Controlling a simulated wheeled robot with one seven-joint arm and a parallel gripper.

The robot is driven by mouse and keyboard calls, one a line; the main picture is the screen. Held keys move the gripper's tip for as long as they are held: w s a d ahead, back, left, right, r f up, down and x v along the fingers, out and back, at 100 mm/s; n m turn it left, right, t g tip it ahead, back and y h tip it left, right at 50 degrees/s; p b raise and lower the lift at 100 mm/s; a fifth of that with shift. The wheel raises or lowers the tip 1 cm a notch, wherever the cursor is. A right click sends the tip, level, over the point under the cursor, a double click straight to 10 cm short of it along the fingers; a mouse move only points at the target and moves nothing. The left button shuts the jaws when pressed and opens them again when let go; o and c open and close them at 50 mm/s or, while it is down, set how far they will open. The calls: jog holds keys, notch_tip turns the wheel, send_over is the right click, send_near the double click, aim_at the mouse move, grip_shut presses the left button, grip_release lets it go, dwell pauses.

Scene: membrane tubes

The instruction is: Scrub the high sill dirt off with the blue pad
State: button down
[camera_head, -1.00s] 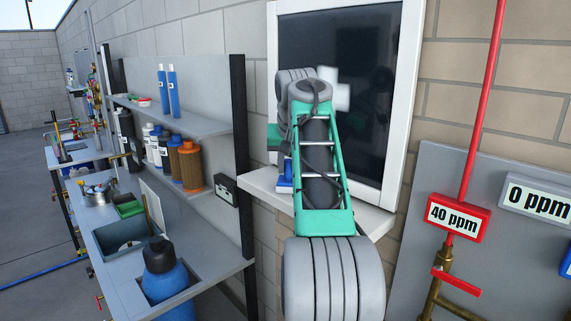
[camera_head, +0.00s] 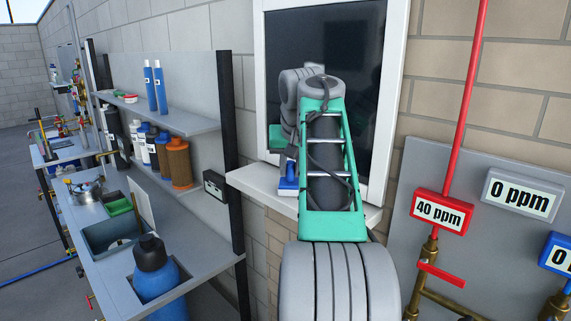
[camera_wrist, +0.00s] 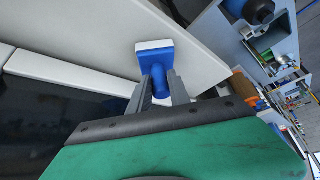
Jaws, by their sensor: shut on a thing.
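The blue pad (camera_head: 288,184) has a blue handle and block with a white face. In the wrist view the pad (camera_wrist: 155,55) sits between the fingers of my gripper (camera_wrist: 160,92), which are shut on its handle. The white face lies against or very close to the pale window sill (camera_wrist: 205,62); I cannot tell contact for sure. In the head view the sill (camera_head: 250,182) runs under the dark window, and my arm covers its middle. I can make out no dirt on the visible parts of the sill.
A dark window (camera_head: 375,60) in a white frame rises behind the sill. At left stands a bench with a shelf (camera_head: 185,122) of bottles and a dark post (camera_head: 229,110). At right a grey panel carries a red 40 ppm sign (camera_head: 440,211) and a red pipe (camera_head: 465,100).

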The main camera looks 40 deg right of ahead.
jog(key=shift+s+d+p, duration=0.1)
jog(key=shift+s+p, duration=0.2)
jog(key=shift+s, duration=0.9)
jog(key=shift+s+f, duration=0.1)
jog(key=shift+s, duration=0.15)
jog(key=shift+s+d+p, duration=0.15)
jog(key=shift+s+p, duration=0.35)
jog(key=shift+s, duration=1)
